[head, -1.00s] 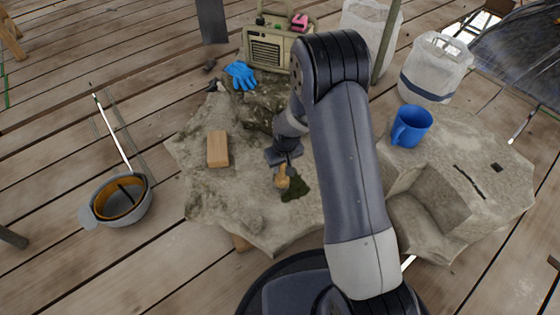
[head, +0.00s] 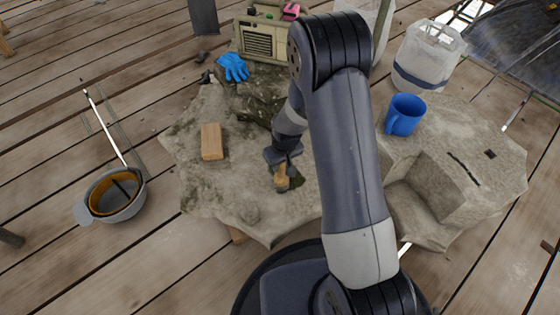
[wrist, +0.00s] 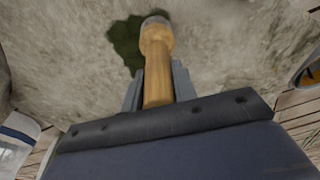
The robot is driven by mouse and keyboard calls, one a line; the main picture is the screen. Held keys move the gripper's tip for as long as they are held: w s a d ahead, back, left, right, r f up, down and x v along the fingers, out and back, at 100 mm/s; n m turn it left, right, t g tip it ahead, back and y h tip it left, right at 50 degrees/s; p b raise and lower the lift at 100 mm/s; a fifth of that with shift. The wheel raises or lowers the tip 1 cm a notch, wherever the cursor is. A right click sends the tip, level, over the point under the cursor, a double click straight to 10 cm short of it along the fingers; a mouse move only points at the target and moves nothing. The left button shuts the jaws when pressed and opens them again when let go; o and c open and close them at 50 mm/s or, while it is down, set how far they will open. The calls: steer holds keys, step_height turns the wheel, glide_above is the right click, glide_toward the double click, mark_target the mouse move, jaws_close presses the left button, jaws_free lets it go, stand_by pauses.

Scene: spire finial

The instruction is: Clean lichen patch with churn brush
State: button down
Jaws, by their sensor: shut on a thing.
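The churn brush (wrist: 157,65) has a pale wooden handle and a wider round head. My gripper (wrist: 157,88) is shut on its handle in the wrist view, with the head pointing away from the jaws. In the head view the brush (head: 281,180) hangs below my gripper (head: 281,164) over the stone. The dark green lichen patch (wrist: 126,42) lies on the pale stone just beside and behind the brush head. In the head view the patch (head: 297,180) is partly hidden by the brush and gripper. I cannot tell whether the bristles touch the stone.
A wooden block (head: 211,142) lies on the carved stone (head: 235,195), left of my gripper. A blue glove (head: 233,67) and a blue mug (head: 404,115) also rest on stone. A grey bucket (head: 128,205) stands on the deck at left. White containers (head: 428,52) stand at back right.

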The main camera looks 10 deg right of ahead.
steer(key=shift+s, duration=0.1)
steer(key=shift+s+d+b, duration=0.15)
steer(key=shift+s+d, duration=0.1)
steer(key=shift+s, duration=0.45)
steer(key=shift+s+d+b, duration=0.15)
steer(key=shift+s+d, duration=0.1)
steer(key=shift+s, duration=0.4)
steer(key=shift+d, duration=0.1)
